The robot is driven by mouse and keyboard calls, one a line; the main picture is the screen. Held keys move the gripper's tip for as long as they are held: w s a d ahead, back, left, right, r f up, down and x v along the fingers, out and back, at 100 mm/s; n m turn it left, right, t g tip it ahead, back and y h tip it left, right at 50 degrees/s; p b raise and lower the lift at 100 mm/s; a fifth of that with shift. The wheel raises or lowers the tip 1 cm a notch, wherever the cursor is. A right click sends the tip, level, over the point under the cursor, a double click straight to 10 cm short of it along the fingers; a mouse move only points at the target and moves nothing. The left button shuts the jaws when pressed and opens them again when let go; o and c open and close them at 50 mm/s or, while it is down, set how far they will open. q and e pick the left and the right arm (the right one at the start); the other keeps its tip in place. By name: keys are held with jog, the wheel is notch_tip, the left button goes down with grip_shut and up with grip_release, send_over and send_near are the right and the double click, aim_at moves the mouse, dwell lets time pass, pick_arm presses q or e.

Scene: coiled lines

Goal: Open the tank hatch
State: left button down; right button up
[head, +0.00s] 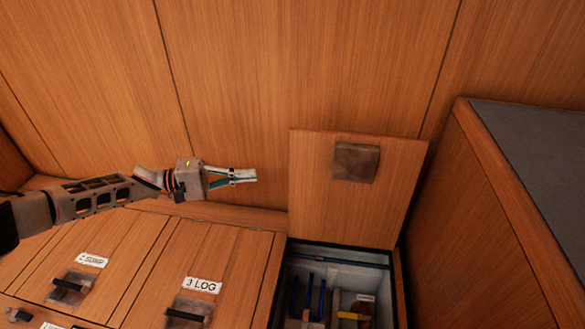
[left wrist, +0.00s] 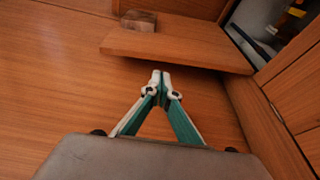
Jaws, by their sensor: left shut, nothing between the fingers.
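The tank hatch (head: 308,205) is a wooden lid that stands raised, close to upright, against the wooden wall, with a brownish square patch (head: 356,162) on its face. Below it is the open compartment (head: 337,256) with a pale lining. In the left wrist view the hatch (left wrist: 180,45) shows as a board seen near its edge, ahead of the fingers. My left gripper (head: 255,175) is shut and empty, to the left of the hatch and apart from it; its closed fingertips also show in the left wrist view (left wrist: 161,76). My right gripper is not in view.
Blue, yellow and other items lie in the compartment. Shut lids with black handles lie to its left, one with the label "3 LOG" (head: 203,285). A wooden cabinet with a grey top (head: 540,150) stands at the right. The wall rises close behind my left gripper.

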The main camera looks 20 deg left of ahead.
pick_arm(q)
jog(key=w+d+n+b, duration=0.1)
jog(key=w+d+b, duration=0.1)
jog(key=w+d, duration=0.4)
jog(key=shift+d, duration=0.9)
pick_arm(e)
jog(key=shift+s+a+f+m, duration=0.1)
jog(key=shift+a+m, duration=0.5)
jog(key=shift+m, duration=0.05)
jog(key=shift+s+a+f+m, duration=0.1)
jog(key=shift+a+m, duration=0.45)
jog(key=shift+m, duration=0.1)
pick_arm(q)
jog(key=shift+s, duration=0.1)
